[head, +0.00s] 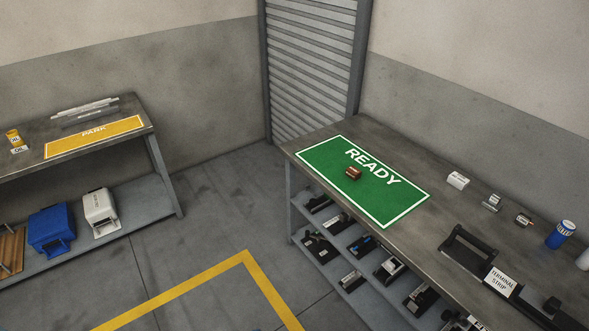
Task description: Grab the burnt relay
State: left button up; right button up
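A small reddish-brown block (353,173) sits on the green READY mat (402,205) on the right workbench. Along the back of that bench lie a white-grey cylinder-like part (457,180), a small grey metal part (492,202) and a small dark part (523,219) with a reddish spot. I cannot tell for sure which of these is the burnt relay; none shows clear burn marks at this size. Neither of my grippers is in view.
The right workbench (330,137) also bears a blue can (560,234), a black frame (467,252) and a TERMINAL STRIP sign (501,281). Dark parts fill its shelves. The left bench (27,137) has a yellow PARK mat (70,147). Floor between is clear.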

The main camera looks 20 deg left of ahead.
aim_at(352, 172)
jog(key=u, duration=0.35)
jog(key=z, duration=0.3)
jog(key=i+j+z, duration=0.5)
jog(key=j+z, duration=0.3)
jog(key=i+j+z, duration=0.1)
jog(key=j, duration=0.25)
jog(key=i+j, duration=0.15)
jog(key=j, duration=0.25)
jog(key=i+j+z, duration=0.15)
jog(key=j, duration=0.2)
jog(key=i+j, duration=0.1)
jog(key=j, duration=0.35)
jog(key=i+j, duration=0.1)
jog(key=j, duration=0.35)
jog(key=i+j, duration=0.1)
jog(key=j, duration=0.35)
jog(key=i+j, duration=0.15)
jog(key=j, duration=0.3)
jog(key=i+j, duration=0.1)
jog(key=j, duration=0.3)
jog(key=z, duration=0.05)
